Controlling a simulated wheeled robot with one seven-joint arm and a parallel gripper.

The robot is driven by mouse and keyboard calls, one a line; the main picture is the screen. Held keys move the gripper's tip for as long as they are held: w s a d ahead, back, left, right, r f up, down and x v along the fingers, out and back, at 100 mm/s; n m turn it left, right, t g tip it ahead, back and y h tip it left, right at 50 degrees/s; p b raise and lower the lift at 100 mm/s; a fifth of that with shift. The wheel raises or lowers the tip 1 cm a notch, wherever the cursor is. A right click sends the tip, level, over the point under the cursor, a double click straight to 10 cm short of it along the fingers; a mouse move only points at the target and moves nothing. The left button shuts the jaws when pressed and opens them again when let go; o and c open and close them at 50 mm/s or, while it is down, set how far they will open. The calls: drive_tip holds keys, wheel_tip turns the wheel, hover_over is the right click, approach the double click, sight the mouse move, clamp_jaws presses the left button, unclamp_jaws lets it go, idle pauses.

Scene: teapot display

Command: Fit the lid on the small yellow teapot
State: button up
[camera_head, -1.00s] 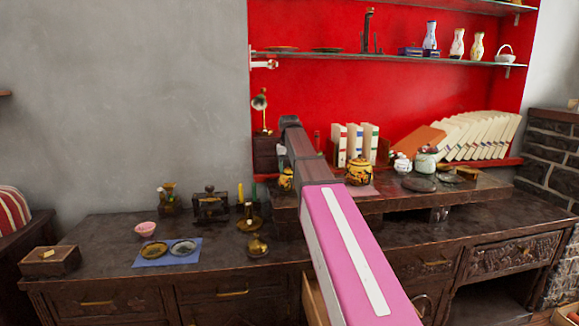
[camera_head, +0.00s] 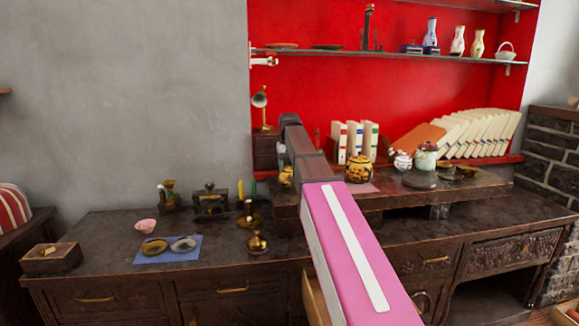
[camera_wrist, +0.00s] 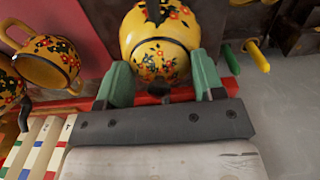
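A yellow pot with red flowers (camera_wrist: 158,48) sits between my gripper's green fingertips in the wrist view. In the head view it appears as a small yellow pot (camera_head: 286,176), mostly hidden behind my arm. My gripper (camera_wrist: 163,68) has its fingers wide apart, one at each side of the pot. I cannot tell whether they touch it. A second yellow flowered pot with a handle (camera_wrist: 52,62) is at left in the wrist view; in the head view, a yellow pot with a dark top (camera_head: 359,170) stands on the raised shelf. I cannot clearly pick out a loose lid.
White books (camera_head: 355,143) stand behind the pots. Two white jars are right of them. A sewing machine (camera_head: 210,200), brass pieces and a pink bowl (camera_head: 146,226) are on the lower counter. A blue mat (camera_head: 168,249) with two dishes lies at front left. A yellow candle (camera_wrist: 257,55) is near my gripper.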

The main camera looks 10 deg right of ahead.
drive_tip(key=o, duration=0.5)
drive_tip(key=shift+f, duration=0.3)
drive_tip(key=shift+r, duration=0.15)
wheel_tip(320, 180, up, 10)
drive_tip(key=shift+r, duration=0.25)
